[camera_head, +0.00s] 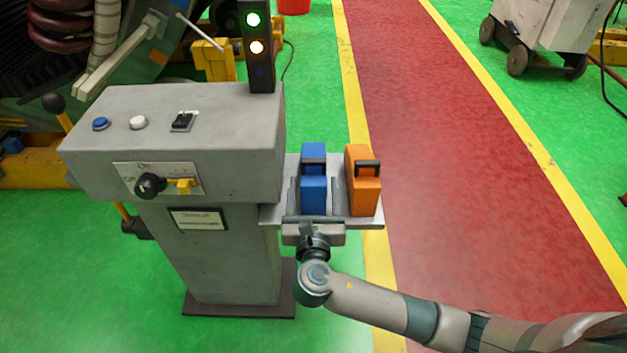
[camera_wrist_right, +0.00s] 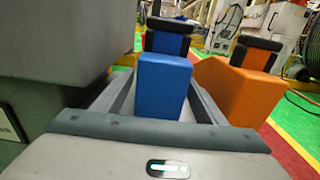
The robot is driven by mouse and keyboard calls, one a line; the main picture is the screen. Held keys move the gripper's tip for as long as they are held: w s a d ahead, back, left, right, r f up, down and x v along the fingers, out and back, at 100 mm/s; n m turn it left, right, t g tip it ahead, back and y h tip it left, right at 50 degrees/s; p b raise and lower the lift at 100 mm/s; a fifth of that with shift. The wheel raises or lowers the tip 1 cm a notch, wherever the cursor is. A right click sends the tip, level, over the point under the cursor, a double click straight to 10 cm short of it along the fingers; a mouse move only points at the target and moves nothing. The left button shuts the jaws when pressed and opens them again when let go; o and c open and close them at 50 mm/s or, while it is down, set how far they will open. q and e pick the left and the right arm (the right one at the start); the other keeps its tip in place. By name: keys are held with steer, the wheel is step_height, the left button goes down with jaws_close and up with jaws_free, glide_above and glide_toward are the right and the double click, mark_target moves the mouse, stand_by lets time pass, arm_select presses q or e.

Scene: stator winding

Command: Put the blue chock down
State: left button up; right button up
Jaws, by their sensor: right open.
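The blue chock (camera_head: 313,194) stands upright on a grey shelf (camera_head: 366,221) at the right side of the control pedestal. It also shows in the right wrist view (camera_wrist_right: 163,85), with a dark handle on top. My right gripper (camera_head: 314,198) is open, with one finger on each side of the blue chock. In the right wrist view a gap shows between the fingers (camera_wrist_right: 165,108) and the chock. An orange chock (camera_head: 366,190) stands on the same shelf just right of the blue one, also seen in the right wrist view (camera_wrist_right: 245,90). My left gripper is not in view.
The grey control pedestal (camera_head: 215,240) with buttons and a knob stands close on the left. A red walkway (camera_head: 450,170) with yellow edges lies open to the right. A wheeled grey cabinet (camera_head: 545,30) stands far right.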

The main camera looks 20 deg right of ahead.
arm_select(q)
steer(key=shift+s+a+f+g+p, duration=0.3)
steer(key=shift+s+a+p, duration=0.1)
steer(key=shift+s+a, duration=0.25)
arm_select(e)
steer(key=v, duration=0.9)
steer(key=shift+s, duration=0.25)
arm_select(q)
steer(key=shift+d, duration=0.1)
arm_select(e)
steer(key=shift+a, duration=0.1)
